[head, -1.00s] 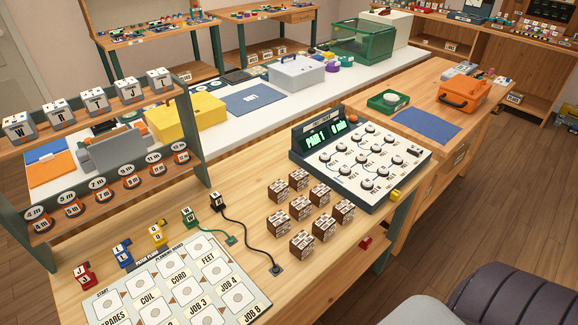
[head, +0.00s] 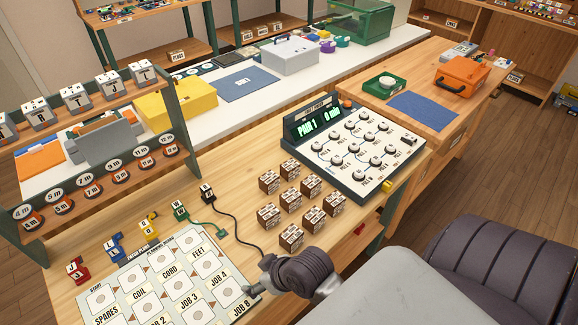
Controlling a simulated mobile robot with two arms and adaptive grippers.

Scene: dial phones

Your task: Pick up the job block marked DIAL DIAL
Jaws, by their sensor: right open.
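Several brown job blocks with pale labelled tops (head: 291,205) stand in a loose cluster on the wooden bench, left of the dial panel. Their markings are too small to read, so I cannot tell which one says DIAL DIAL. My right gripper (head: 255,290) is at the lower middle, over the right edge of the planning board and to the front left of the nearest block (head: 291,238). It is small and partly hidden by its own wrist, open, with no block seen in it. My left gripper is out of view.
The dial panel (head: 353,150) with a lit display stands behind the blocks. The planning board (head: 165,280) lies at front left, with coloured plugs (head: 113,248) along its edge. Black and green cables (head: 236,220) run left of the blocks. A rack (head: 95,165) stands at far left.

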